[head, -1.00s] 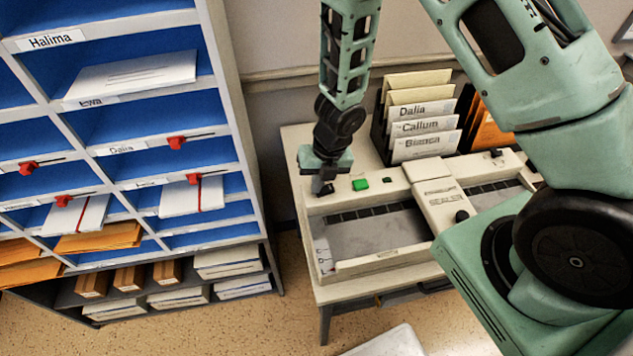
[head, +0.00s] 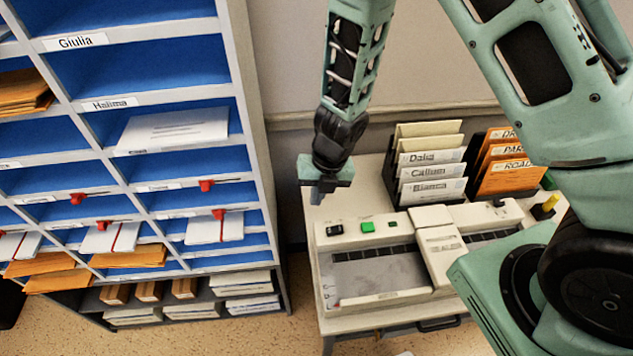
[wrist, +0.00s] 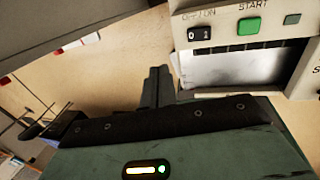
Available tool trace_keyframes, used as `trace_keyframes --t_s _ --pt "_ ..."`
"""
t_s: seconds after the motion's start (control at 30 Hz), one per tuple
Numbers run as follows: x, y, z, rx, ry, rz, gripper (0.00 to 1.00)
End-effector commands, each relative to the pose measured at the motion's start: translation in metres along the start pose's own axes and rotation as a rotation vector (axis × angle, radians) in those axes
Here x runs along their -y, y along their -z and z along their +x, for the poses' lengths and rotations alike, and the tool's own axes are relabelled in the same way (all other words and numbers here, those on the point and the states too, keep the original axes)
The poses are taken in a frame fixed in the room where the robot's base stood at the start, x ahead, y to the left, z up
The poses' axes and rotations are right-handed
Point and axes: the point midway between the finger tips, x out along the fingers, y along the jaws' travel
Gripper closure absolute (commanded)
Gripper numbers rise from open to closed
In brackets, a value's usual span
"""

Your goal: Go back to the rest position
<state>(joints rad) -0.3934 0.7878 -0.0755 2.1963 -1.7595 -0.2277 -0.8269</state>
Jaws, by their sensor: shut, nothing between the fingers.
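My gripper (head: 318,196) hangs in the air above the left end of the sealer machine (head: 375,291), pointing down. Its fingers are shut together and hold nothing. In the wrist view the shut fingertips (wrist: 158,84) show as a dark pair over the tan floor, with the machine's ON/OFF switch (wrist: 200,34) and green START button (wrist: 249,26) at the upper right. The switch also shows in the head view (head: 334,230), below my gripper and apart from it.
A pigeonhole shelf (head: 262,130) with blue compartments, envelopes and red flags stands at the left. File holders with name cards (head: 430,173) and orange folders (head: 507,165) stand behind the machine. There is free air between shelf and gripper.

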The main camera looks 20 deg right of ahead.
Motion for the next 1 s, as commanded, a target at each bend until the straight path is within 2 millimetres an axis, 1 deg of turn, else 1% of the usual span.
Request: trace_keyframes --t_s 0.03,0.07,0.27,0.37,0.47,0.57,0.63,0.77,0.8,0.87,0.9,0.97,1.0 --pt "-0.002 0.000 -0.006 0.001 0.001 -0.001 1.00" --pt "-0.003 0.000 -0.007 0.001 0.001 0.001 1.00" --pt "-0.004 -0.001 -0.009 0.003 0.000 0.006 1.00" --pt "-0.010 -0.004 -0.012 0.035 -0.011 0.069 1.00" --pt "-0.021 -0.009 -0.022 0.105 -0.033 0.232 1.00" --pt "-0.030 -0.011 -0.039 0.190 -0.063 0.487 1.00" --pt "-0.033 -0.006 -0.052 0.239 -0.080 0.687 1.00" --pt "-0.030 0.016 -0.075 0.293 -0.097 1.055 1.00" --pt "-0.028 0.027 -0.081 0.299 -0.099 1.166 1.00" --pt "-0.023 0.045 -0.088 0.303 -0.095 1.334 1.00" --pt "-0.020 0.059 -0.092 0.301 -0.087 1.442 1.00" --pt "-0.015 0.082 -0.097 0.291 -0.071 1.604 1.00" --pt "-0.012 0.098 -0.099 0.280 -0.059 1.705 1.00"
